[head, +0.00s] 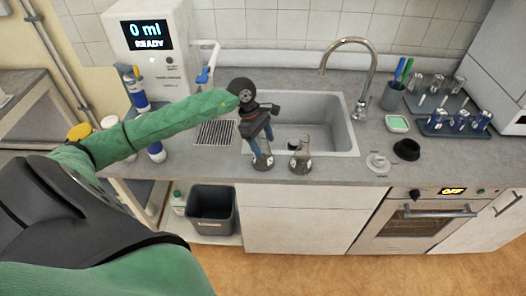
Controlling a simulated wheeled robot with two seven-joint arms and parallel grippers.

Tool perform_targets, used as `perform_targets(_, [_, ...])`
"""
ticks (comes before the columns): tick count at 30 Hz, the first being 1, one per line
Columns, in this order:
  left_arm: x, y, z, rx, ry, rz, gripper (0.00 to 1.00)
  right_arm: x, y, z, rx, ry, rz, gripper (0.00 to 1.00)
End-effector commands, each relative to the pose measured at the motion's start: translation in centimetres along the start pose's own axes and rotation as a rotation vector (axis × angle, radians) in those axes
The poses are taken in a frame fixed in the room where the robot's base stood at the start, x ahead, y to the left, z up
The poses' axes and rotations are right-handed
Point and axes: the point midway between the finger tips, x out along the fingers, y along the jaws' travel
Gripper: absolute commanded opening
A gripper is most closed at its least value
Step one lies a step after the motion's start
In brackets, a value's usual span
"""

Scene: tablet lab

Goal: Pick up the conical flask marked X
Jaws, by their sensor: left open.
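Two small clear conical flasks stand upright on the counter at the front edge of the sink. The left flask (263,160) is right below my left gripper, and the right flask (300,160) stands a little to its right. Each has a dark mark low on its side, too small to read, so I cannot tell which is marked X. My left gripper (261,141) points down with its blue-tipped fingers apart, at the neck of the left flask. The fingers partly hide that neck, and I cannot tell whether they touch it. My right gripper is not in view.
The sink (335,105) with its tap (365,75) lies behind the flasks. A water dispenser (155,45) stands at the back left. To the right are a black round thing (406,150), a small green-topped scale (397,124) and racks of vials (455,124). The counter between is clear.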

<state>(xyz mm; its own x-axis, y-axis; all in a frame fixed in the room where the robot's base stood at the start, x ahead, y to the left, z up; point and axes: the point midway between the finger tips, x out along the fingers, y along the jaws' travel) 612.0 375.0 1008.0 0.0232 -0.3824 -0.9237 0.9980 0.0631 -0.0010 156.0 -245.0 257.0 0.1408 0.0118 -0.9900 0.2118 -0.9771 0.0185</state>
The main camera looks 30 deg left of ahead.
Motion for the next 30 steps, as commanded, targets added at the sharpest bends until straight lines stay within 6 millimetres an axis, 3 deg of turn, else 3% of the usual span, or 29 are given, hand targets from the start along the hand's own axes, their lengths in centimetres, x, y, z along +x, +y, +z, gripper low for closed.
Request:
perform_targets(7, [0.11,0.01,-0.03,0.0,0.0,0.0,0.67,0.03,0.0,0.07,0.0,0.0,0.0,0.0])
perform_targets(17, [0.07,0.02,-0.02,0.0,0.0,0.0,0.04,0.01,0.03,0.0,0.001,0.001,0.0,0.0])
perform_targets(30, [-0.59,0.11,0.23,0.002,0.0,0.002,0.04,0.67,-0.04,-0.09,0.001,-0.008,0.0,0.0])
